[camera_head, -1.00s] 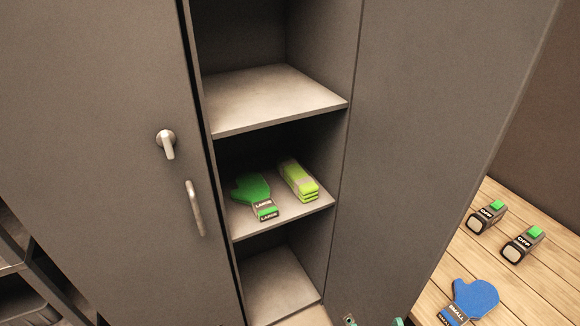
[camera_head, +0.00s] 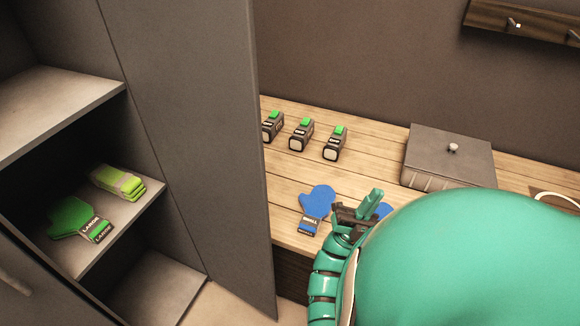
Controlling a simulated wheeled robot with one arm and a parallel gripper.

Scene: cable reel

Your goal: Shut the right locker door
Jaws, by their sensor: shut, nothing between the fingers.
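The right locker door (camera_head: 205,130) stands open, a tall grey panel swung out from the right side of the locker. Its inner face shows, and its free edge lies in front of the wooden bench. My gripper (camera_head: 371,200) is shut and empty, to the right of the door's free edge and apart from it, over the blue gloves on the bench. My green arm fills the lower right and hides part of the bench. The locker (camera_head: 60,105) is open, with a green glove (camera_head: 72,217) and folded yellow-green cloths (camera_head: 117,182) on its middle shelf.
The left door (camera_head: 14,283) shows at the lower left edge. The wooden bench (camera_head: 375,175) holds several tools (camera_head: 301,134), a blue glove (camera_head: 316,205) and a grey box (camera_head: 450,155). A hook rail (camera_head: 520,24) is on the wall.

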